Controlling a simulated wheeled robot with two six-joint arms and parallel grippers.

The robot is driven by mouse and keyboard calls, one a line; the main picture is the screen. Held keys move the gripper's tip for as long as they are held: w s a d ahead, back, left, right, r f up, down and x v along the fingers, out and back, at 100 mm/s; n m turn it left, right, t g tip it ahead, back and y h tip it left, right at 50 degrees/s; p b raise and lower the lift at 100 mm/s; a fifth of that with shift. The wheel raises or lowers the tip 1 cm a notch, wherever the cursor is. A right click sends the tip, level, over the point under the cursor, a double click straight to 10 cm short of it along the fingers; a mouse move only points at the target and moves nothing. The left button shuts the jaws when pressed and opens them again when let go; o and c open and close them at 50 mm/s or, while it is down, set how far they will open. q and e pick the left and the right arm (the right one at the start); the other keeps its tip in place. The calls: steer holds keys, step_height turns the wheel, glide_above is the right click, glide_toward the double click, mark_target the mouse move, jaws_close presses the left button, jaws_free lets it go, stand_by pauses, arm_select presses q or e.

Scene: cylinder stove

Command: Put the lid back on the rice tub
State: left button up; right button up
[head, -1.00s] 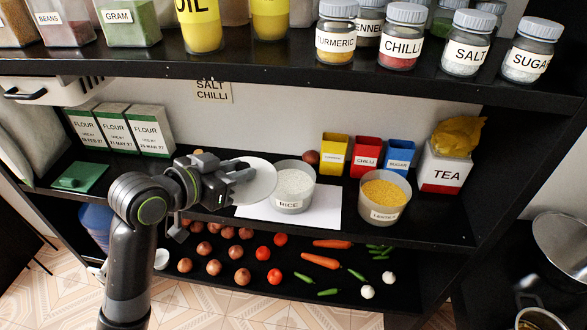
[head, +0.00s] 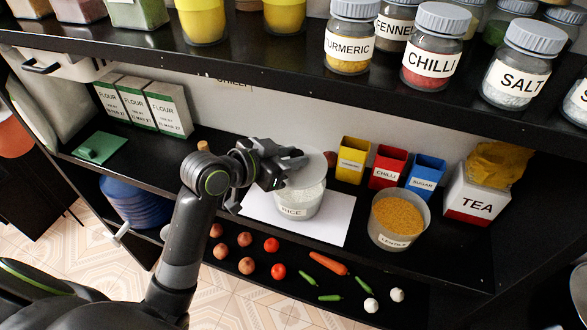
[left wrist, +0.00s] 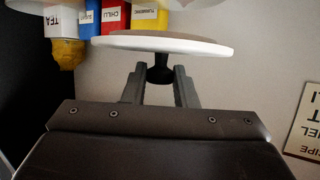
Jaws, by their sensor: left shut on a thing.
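My left gripper (head: 294,162) is shut on the lid's dark knob (left wrist: 160,72). The lid (head: 312,168), a pale round disc, is held over the back part of the tub's mouth in the head view. Some rice shows in front of it. I cannot tell whether the lid touches the rim. In the left wrist view the lid (left wrist: 160,43) is seen edge-on beyond my fingers (left wrist: 160,88). My right gripper is not in view.
The lentil tub (head: 398,220) stands open to the right. Yellow, red and blue boxes (head: 387,165) stand behind, with a TEA box (head: 473,196) at right. Flour packs (head: 167,108) stand left. The upper shelf (head: 300,75) with jars overhangs. Bare white sheet (head: 330,225) lies around the tub.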

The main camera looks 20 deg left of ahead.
mark_target(293, 173)
arm_select(q)
steer(key=shift+f, duration=0.4)
steer(key=f, duration=0.2)
steer(key=shift+w+d+f, duration=0.15)
steer(key=shift+w+f, duration=0.15)
steer(key=shift+f, duration=0.55)
steer(key=shift+s, duration=0.1)
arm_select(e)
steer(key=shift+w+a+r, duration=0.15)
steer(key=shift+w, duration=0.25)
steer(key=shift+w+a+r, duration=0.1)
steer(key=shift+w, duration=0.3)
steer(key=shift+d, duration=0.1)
arm_select(q)
steer(key=shift+f, duration=0.45)
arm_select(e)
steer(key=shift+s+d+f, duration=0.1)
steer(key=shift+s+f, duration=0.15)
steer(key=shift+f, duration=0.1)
arm_select(q)
steer(key=o, duration=1)
steer(key=shift+c, duration=0.2)
steer(key=shift+r, duration=0.1)
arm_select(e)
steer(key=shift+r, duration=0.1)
